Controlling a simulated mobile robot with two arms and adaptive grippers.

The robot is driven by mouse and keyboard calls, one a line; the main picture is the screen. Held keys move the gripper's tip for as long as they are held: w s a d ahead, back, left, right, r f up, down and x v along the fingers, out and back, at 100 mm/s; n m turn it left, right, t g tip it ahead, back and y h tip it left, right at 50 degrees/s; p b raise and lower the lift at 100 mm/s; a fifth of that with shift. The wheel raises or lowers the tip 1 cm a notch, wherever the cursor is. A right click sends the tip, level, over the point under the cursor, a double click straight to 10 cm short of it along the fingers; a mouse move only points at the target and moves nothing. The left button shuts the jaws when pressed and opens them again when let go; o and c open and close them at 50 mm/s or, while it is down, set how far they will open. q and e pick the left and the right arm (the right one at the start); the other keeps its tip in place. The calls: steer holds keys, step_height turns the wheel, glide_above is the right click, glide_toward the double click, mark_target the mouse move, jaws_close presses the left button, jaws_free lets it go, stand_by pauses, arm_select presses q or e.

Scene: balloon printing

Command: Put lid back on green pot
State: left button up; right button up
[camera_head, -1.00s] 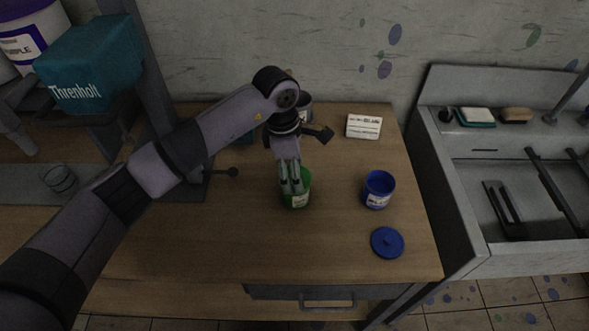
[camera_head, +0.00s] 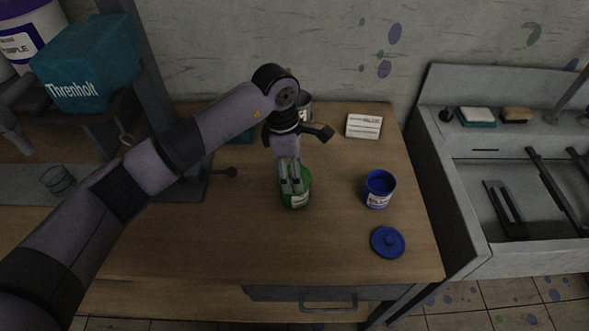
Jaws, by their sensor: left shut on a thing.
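The green pot (camera_head: 298,200) stands upright on the wooden table, with a pale label on its front. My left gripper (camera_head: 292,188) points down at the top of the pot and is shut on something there. The green lid is largely hidden by the fingers, so I cannot tell exactly how it sits on the pot. My right gripper is not in view.
A blue pot (camera_head: 378,189) stands open to the right, with its blue lid (camera_head: 387,242) lying in front of it. A white card (camera_head: 364,126) lies at the back. A sink (camera_head: 520,190) adjoins on the right. The front of the table (camera_head: 230,245) is clear.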

arm_select(q)
steer(key=shift+f+b, duration=0.2)
steer(key=shift+b, duration=0.6)
stand_by(1.3)
stand_by(0.3)
steer(key=o, duration=0.8)
steer(key=shift+o, duration=0.6)
steer(key=shift+o, duration=1)
steer(key=shift+r+p, duration=1.3)
steer(key=shift+r, duration=2.25)
steer(key=shift+c, duration=0.2)
